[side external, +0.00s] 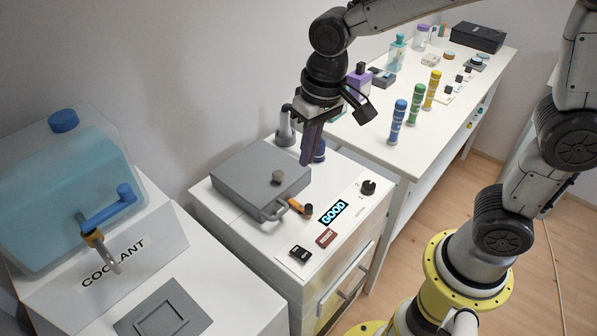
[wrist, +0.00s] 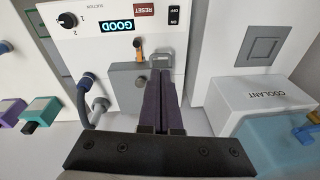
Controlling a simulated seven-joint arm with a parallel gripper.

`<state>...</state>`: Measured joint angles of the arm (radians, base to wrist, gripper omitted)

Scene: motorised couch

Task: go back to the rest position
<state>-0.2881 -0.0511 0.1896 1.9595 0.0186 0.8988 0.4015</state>
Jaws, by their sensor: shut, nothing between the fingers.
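My gripper (side external: 308,160) hangs above the white cabinet with its fingers pointing down. Its dark purple fingers are shut together with nothing between them. In the wrist view the shut fingers (wrist: 160,75) lie over the grey lidded box (wrist: 126,88) and hide part of it. In the side external view the grey box (side external: 240,180) sits closed on the cabinet top, with a round knob on its lid and an orange latch (side external: 297,205) at its front. I cannot tell the exact height of the fingertips above the box.
The cabinet panel has a lit GOOD display (side external: 333,212), a dial (side external: 368,187) and switches. A coolant tank (side external: 70,190) with a blue-handled tap stands left. A long white table (side external: 420,140) behind holds coloured cylinders and bottles. A grey hose fitting (side external: 285,130) stands close behind my gripper.

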